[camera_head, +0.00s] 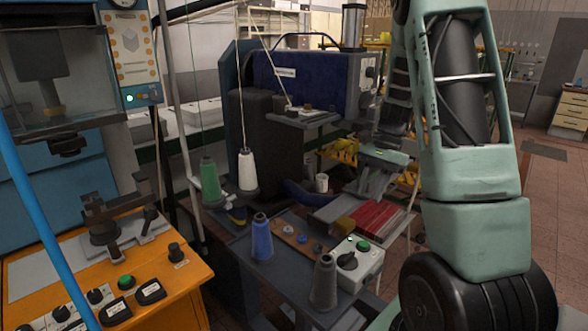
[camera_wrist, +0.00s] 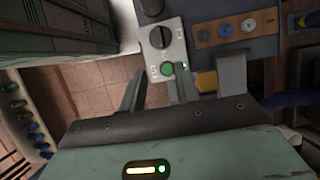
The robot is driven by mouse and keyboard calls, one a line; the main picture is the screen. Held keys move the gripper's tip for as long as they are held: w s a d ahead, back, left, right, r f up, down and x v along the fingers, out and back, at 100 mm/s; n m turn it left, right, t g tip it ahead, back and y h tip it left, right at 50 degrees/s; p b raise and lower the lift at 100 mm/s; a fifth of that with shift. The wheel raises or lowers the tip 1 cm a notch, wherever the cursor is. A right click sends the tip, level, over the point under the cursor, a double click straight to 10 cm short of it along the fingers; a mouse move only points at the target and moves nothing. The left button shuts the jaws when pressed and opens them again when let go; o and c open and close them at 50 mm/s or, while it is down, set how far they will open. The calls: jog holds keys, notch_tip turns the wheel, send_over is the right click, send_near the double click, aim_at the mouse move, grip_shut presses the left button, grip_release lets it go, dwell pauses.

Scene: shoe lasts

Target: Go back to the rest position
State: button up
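My gripper (camera_head: 372,185) is over the right side of the sewing machine's work table, with its pale green body level with the red strips. In the wrist view my gripper (camera_wrist: 160,76) shows two dark fingers with a gap between them and nothing held. The control box (camera_wrist: 163,42) with a black knob and a green button lies beyond the fingertips. The same control box (camera_head: 358,262) shows in the head view, below my gripper. My forearm and elbow fill the right of the head view.
A blue sewing machine (camera_head: 312,80) stands behind my gripper. A blue thread cone (camera_head: 261,238), a grey cone (camera_head: 324,283), a green cone (camera_head: 210,181) and a white cone (camera_head: 247,170) stand around the table. An orange control panel (camera_head: 170,285) is at left. Tiled floor is open at right.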

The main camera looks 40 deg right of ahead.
jog(key=w+a+r+n+g+h, duration=0.15)
jog(key=a+n, duration=0.35)
jog(key=a, duration=0.8)
jog(key=w+a+r+n, duration=0.15)
jog(key=a+n, duration=0.45)
jog(key=a, duration=0.6)
jog(key=s+a+n+t+h, duration=0.1)
jog(key=s+a+n+h, duration=0.1)
jog(key=s+a+n, duration=1.2)
jog(key=s+a, duration=0.1)
jog(key=a, duration=0.4)
jog(key=shift+s+a+f+t, duration=0.2)
jog(key=shift+f+t, duration=0.1)
jog(key=shift+t, duration=0.05)
